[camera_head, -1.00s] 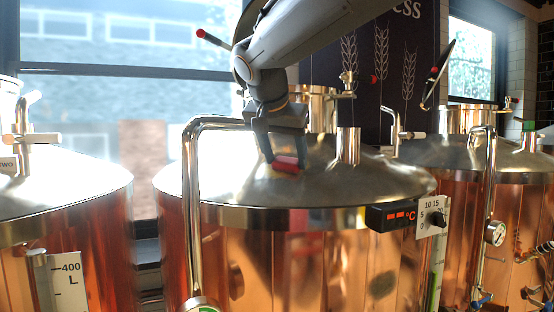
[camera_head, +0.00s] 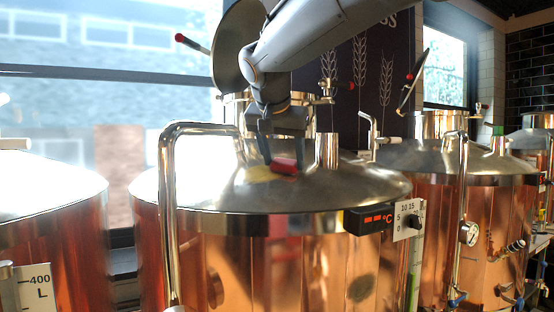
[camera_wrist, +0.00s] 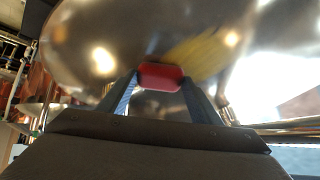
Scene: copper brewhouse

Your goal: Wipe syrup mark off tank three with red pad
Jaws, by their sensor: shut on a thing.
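The middle copper tank (camera_head: 235,250) has a shiny domed steel lid (camera_head: 340,185); I cannot read a number on it. A yellow smear (camera_head: 258,174) lies on the lid's front slope, and it also shows in the wrist view (camera_wrist: 200,52). My gripper (camera_head: 283,160) is shut on a small red pad (camera_head: 285,167), which also shows between the fingers in the wrist view (camera_wrist: 160,77). The pad is at the lid surface, just right of the smear in the head view; firm contact is hard to tell. It may hide part of the smear.
A bent steel pipe (camera_head: 168,210) rises at the lid's left front. A short upright stub (camera_head: 327,150) stands right of the gripper. An open round hatch cover (camera_head: 233,50) is behind my arm. A red display (camera_head: 369,218) sits on the front rim.

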